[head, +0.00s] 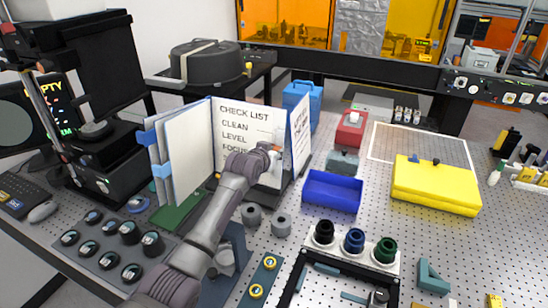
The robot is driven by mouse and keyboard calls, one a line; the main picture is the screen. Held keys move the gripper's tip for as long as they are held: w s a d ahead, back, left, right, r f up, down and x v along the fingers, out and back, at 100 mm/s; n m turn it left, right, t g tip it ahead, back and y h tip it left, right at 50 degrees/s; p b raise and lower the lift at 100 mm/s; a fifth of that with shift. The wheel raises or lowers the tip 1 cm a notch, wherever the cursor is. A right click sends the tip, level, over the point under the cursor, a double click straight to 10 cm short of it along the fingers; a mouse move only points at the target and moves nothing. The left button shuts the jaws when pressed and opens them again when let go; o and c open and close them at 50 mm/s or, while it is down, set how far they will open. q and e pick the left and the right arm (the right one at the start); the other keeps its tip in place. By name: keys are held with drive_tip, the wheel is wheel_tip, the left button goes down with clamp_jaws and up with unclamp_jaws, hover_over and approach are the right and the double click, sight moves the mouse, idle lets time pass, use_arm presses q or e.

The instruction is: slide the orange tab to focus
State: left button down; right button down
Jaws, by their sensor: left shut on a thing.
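The checklist board (238,112) stands upright at the middle left of the bench, with the words CHECK LIST, CLEAN, LEVEL and FOCUS down its page. My left gripper (272,152) is at the right part of this page, about level with the FOCUS line. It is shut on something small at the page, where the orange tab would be. The gripper covers the tab, so I cannot make out its colour or exact place. My left arm crosses the lower part of the board. My right gripper is out of view.
An open binder (182,150) stands just left of the board. A blue open bin (332,192) and a yellow case (436,185) lie to the right. Grey cylinders (281,226) and black-based lens parts (130,232) stand in front.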

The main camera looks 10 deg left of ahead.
use_arm(q)
drive_tip(key=c, duration=1)
unclamp_jaws()
drive_tip(key=shift+o, duration=0.2)
drive_tip(key=v, duration=1.2)
drive_tip(key=shift+r, duration=0.1)
